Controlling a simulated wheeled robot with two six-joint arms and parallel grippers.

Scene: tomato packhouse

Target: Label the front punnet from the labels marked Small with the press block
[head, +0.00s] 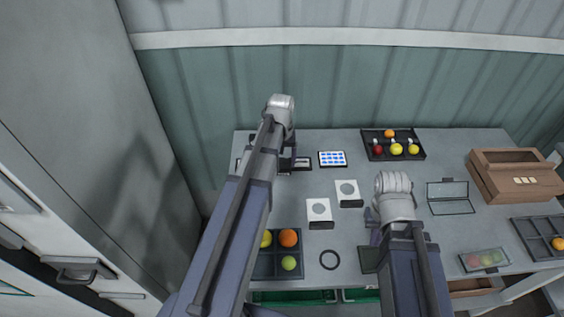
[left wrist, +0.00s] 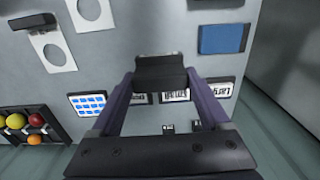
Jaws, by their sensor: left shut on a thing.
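My left gripper (left wrist: 160,84) is shut on a dark block (left wrist: 160,66), seemingly the press block, in the left wrist view. In the head view the left gripper (head: 285,155) is at the back left of the table, largely hidden by its arm. Behind the held block are several label cards (left wrist: 222,87) in dark frames; their print is too small to read surely. A clear punnet (head: 485,260) with red and green fruit stands at the front right. Another clear punnet (head: 451,206), empty with its lid up, stands behind it. My right gripper (head: 373,228) is low over the table; its jaws are unclear.
A blue-marked sheet (head: 332,158) and a fruit tray (head: 371,153) are at the back. A cardboard box (head: 500,185) is at right. A black ring (head: 329,260) and another fruit tray (head: 263,268) lie in front.

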